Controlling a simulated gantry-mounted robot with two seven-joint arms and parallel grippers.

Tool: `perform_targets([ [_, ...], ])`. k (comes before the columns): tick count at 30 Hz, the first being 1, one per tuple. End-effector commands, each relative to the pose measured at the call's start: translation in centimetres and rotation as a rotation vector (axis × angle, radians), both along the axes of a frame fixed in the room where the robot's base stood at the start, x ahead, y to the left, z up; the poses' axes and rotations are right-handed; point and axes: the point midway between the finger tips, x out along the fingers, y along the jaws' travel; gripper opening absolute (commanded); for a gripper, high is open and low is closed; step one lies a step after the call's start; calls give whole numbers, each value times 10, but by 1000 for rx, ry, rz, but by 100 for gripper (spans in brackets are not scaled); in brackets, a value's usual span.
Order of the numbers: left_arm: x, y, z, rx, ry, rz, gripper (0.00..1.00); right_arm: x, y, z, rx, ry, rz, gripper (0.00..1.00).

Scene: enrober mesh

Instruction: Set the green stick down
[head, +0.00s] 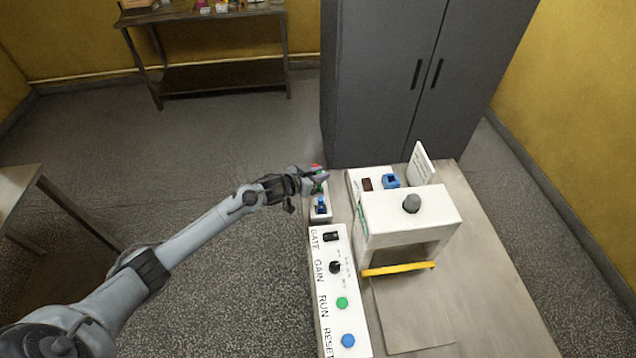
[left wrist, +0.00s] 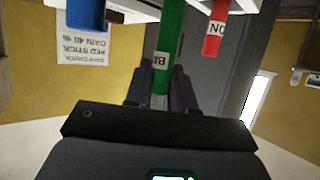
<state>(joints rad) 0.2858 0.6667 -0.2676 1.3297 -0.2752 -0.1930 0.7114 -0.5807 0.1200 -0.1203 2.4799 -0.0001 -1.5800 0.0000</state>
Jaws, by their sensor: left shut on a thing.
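My left gripper (head: 318,182) is at the far end of the white holder (head: 320,217) on the table's left edge. In the left wrist view, the green stick (left wrist: 170,40) stands between my two dark fingers (left wrist: 160,88), which are shut on it. It has a pale label near the fingers. In the head view the stick is mostly hidden by the gripper. I cannot tell whether its end touches a holder. My right gripper is not in view.
A red stick (left wrist: 213,40) is close beside the green one. A blue stick (head: 321,206) is in the white holder. A button panel (head: 325,285) is nearer, and a white machine with a yellow bar (head: 398,269) is right. Table is clear at right.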

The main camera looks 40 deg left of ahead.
Motion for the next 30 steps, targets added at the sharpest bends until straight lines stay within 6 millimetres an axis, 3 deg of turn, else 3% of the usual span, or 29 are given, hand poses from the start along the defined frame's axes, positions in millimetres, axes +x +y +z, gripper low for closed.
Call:
perform_targets([
  [5, 0, 4, -6, -1, 0, -1, 0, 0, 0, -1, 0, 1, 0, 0],
  [15, 0, 4, -41, -1, 0, 0, 0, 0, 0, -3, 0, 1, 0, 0],
  [28, 0, 4, -47, -1, 0, 0, 0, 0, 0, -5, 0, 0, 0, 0],
  [29, 0, 4, -45, -1, 0, 0, 28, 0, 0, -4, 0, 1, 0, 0],
  [30, 0, 4, -45, -1, 0, 0, 34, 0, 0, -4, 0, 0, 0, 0],
])
